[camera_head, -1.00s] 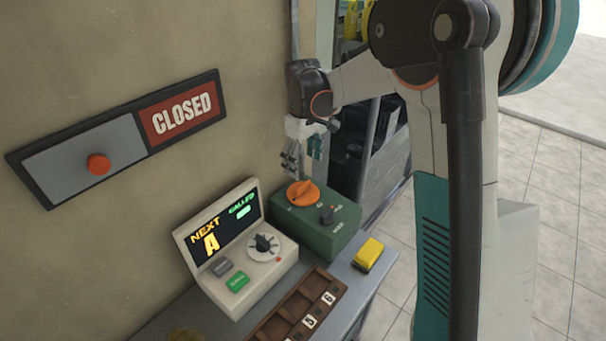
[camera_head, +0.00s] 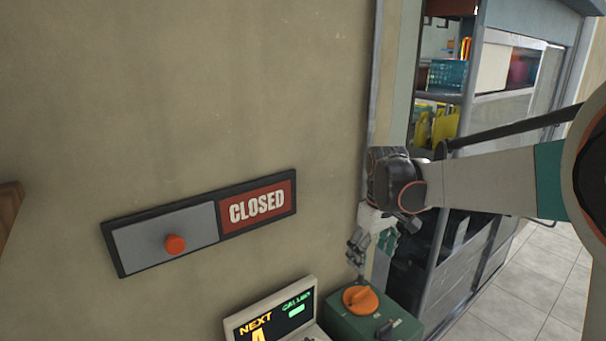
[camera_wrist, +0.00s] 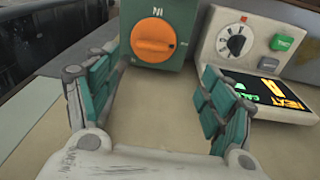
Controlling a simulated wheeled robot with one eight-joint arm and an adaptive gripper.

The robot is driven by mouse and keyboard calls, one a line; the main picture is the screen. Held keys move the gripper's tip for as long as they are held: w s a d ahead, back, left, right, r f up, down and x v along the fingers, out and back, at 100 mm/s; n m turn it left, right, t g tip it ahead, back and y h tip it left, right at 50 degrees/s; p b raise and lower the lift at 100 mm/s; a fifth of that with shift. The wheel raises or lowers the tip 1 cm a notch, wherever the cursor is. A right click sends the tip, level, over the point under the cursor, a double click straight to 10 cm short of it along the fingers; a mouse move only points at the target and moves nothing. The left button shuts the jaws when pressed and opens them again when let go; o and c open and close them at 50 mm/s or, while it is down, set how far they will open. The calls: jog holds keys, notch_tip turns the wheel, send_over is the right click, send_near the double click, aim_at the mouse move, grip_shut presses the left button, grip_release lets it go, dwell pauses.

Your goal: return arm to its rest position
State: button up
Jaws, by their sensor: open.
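My gripper (camera_head: 372,250) is above and just behind the green box (camera_head: 350,322) with the orange knob (camera_head: 360,299), close to the wall. In the wrist view my gripper (camera_wrist: 150,85) has its teal-padded fingers spread wide with nothing between them. The orange knob (camera_wrist: 154,40) shows beyond the fingers, apart from them. My arm reaches in from the right side of the head view, with the wrist bent downward.
A panel reading CLOSED (camera_head: 257,206) with an orange button (camera_head: 175,244) is on the wall. A display unit (camera_head: 275,315) reading NEXT and CALLED stands left of the green box. Shelves with a teal basket (camera_head: 447,74) are behind my arm. Tiled floor is clear at right.

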jog(key=s+r+m+t, duration=0.1)
jog(key=s+r+t, duration=0.15)
jog(key=s, duration=0.45)
jog(key=s+r+m+t, duration=0.1)
jog(key=s+r+m, duration=0.15)
jog(key=s, duration=0.35)
jog(key=s+f+m+t, duration=0.2)
jog(key=s, duration=1)
jog(key=shift+s+f+t, duration=0.15)
jog(key=shift+f+t, duration=0.15)
jog(key=shift+t, duration=0.05)
dwell(0.7)
